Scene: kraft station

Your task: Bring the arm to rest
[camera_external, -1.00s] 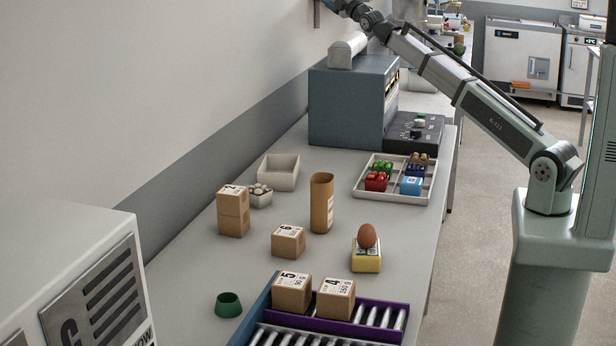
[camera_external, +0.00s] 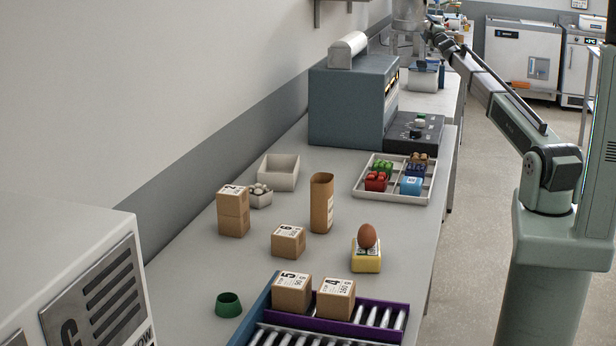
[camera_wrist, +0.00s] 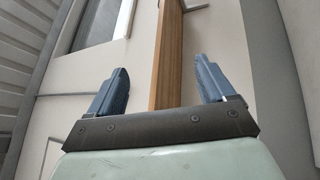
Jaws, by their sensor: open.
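My gripper (camera_wrist: 161,64) shows in the wrist view with its two blue fingers spread wide apart. Nothing is held between them. A long brown wooden strip (camera_wrist: 168,50) runs behind the gap between the fingers; I cannot tell how far off it is. In the external view my arm rises from its base at the right and reaches toward the top, above the far end of the bench. My fingers cannot be made out there.
The bench (camera_external: 200,262) holds a grey-blue machine (camera_external: 350,105), a divided tray (camera_external: 362,190), brown boxes (camera_external: 288,241), a tall brown container (camera_external: 322,203), an egg (camera_external: 367,236) on a yellow block (camera_external: 366,259) and a roller rack (camera_external: 385,325). My arm is clear of them.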

